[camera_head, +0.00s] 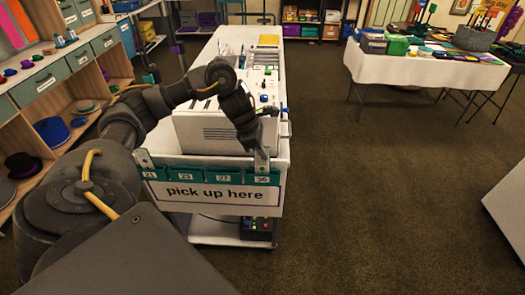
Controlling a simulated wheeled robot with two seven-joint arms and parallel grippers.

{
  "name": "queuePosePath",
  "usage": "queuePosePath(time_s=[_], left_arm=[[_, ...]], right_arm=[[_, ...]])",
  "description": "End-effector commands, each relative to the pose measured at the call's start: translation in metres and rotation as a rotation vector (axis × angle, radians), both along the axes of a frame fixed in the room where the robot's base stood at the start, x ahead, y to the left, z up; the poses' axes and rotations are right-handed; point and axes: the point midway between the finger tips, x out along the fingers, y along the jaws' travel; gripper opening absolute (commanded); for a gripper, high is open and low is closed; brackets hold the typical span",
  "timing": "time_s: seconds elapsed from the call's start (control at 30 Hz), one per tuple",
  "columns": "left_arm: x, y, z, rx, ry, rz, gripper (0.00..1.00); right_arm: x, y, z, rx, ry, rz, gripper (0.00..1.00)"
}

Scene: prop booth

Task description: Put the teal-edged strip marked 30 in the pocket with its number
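A row of teal pockets (205,174) with white number labels 21, 23, 27 and 30 runs along the front of the white cart, above a "pick up here" sign. A narrow pale strip (262,161) stands upright at the pocket labelled 30 (262,180), the rightmost one. Its number and teal edge are too small to make out. My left gripper (257,143) reaches down from above to the top of this strip; its fingers are small and dark, and I cannot tell whether they grip it. Whether the strip's lower end is inside the pocket or in front is unclear. My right gripper is not in view.
Another pale strip (143,158) stands at pocket 21. A large pale machine (215,130) sits on the cart behind the pockets. Shelves with hats stand at the left. A white table (425,70) with props stands at the back right. The carpet right of the cart is clear.

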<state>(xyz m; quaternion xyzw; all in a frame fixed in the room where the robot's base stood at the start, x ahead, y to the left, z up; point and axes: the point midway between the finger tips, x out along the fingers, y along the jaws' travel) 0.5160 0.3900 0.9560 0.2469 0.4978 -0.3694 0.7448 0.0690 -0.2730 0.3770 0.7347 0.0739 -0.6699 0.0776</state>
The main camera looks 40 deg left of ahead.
Motion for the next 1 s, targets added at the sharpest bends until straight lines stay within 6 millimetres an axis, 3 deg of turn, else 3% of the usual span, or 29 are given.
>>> queuePosePath(time_s=[0.5, 0.97, 1.0], left_arm=[[0.000, 0.000, -0.019, 0.000, 0.000, 0.000, 0.00], [0.000, 0.000, -0.020, 0.000, 0.000, 0.000, 0.00], [0.000, 0.000, -0.020, 0.000, 0.000, 0.000, 0.07]], right_arm=[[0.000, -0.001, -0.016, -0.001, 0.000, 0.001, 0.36], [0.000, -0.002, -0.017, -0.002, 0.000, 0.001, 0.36], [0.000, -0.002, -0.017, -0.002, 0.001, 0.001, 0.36]])
